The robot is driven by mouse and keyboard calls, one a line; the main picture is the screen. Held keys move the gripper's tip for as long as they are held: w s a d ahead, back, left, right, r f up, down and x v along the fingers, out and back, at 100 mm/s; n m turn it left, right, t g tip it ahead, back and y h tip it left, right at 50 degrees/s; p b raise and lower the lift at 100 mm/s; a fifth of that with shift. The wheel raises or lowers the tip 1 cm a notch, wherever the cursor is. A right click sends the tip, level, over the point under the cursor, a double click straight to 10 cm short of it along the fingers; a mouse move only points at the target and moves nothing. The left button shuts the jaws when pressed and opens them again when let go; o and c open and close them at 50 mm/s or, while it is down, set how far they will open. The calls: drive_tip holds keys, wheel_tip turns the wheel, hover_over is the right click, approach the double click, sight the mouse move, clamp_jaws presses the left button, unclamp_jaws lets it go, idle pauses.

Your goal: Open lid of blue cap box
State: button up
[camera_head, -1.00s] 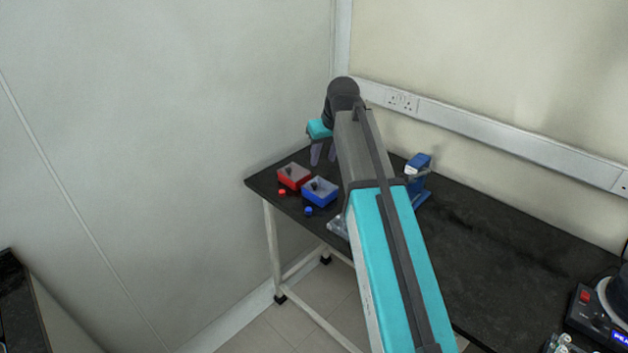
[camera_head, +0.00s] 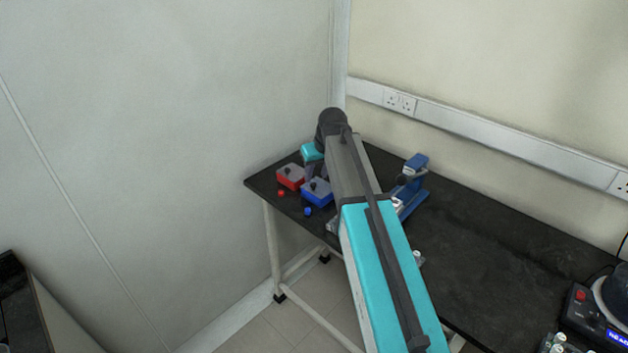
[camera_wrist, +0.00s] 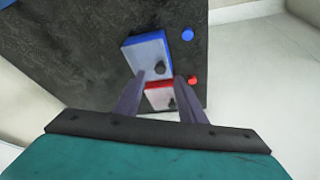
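The blue cap box (camera_head: 317,193) stands on the black table, with a grey lid on top and a dark knob on the lid. In the wrist view the blue box (camera_wrist: 147,54) lies just beyond my fingertips, its dark knob near the right fingertip. My gripper (camera_wrist: 164,79) is open, with its two fingers apart and nothing seen held between them. In the head view my gripper (camera_head: 315,170) is low behind the boxes, partly hidden by the arm and the boxes. The lid looks closed.
A red box (camera_head: 290,177) with a similar grey lid stands left of the blue one. A small red cap (camera_head: 281,193) and a small blue cap (camera_head: 308,212) lie in front. A blue stand (camera_head: 412,182) is to the right. The left wall is close by.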

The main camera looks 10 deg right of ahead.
sight(313, 184)
drive_tip(key=shift+p+x, duration=0.3)
drive_tip(key=shift+x, duration=2)
clamp_jaws()
